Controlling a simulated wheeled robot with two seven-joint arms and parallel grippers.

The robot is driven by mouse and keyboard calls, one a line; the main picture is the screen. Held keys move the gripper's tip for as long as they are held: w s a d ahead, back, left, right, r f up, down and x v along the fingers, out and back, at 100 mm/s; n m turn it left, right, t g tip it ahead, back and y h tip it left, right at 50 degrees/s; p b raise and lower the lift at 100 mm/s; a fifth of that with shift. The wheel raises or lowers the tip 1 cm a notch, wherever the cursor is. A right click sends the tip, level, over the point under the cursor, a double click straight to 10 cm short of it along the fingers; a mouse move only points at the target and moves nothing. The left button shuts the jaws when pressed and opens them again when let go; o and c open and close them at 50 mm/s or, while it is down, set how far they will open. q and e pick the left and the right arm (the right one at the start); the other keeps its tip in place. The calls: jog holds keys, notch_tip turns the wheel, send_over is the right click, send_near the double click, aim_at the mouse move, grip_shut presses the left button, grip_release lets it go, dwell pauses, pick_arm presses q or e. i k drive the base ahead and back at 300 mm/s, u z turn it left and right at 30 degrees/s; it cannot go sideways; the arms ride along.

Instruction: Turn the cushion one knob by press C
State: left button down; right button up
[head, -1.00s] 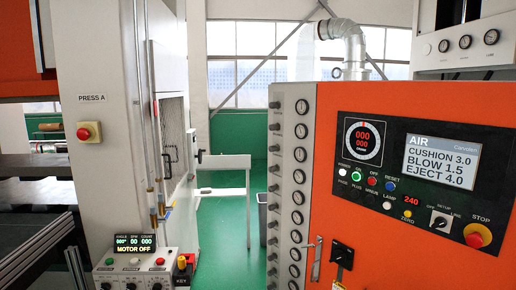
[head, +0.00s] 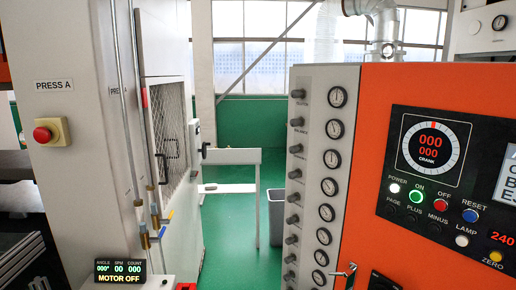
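A narrow white panel (head: 302,265) on the side of an orange press cabinet (head: 366,140) carries a column of small dark knobs (head: 293,156), each with a round gauge (head: 332,159) to its right. The top knob (head: 298,94) sits beside the top gauge (head: 338,97). Small labels lie under the knobs, but I cannot read which one is cushion one. No press C sign is in view. Neither of my grippers is in view.
A dark control panel (head: 467,120) with a crank dial is at right, its screen cut off by the edge. The press A column (head: 58,180) with a red button (head: 43,134) stands at left. Green floor (head: 229,225) lies between, with a grey bin (head: 277,216) and white stand (head: 231,157).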

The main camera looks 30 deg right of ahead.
aim_at(292, 149)
jog(key=z, duration=0.55)
jog(key=i, duration=0.75)
jog(key=z, duration=0.6)
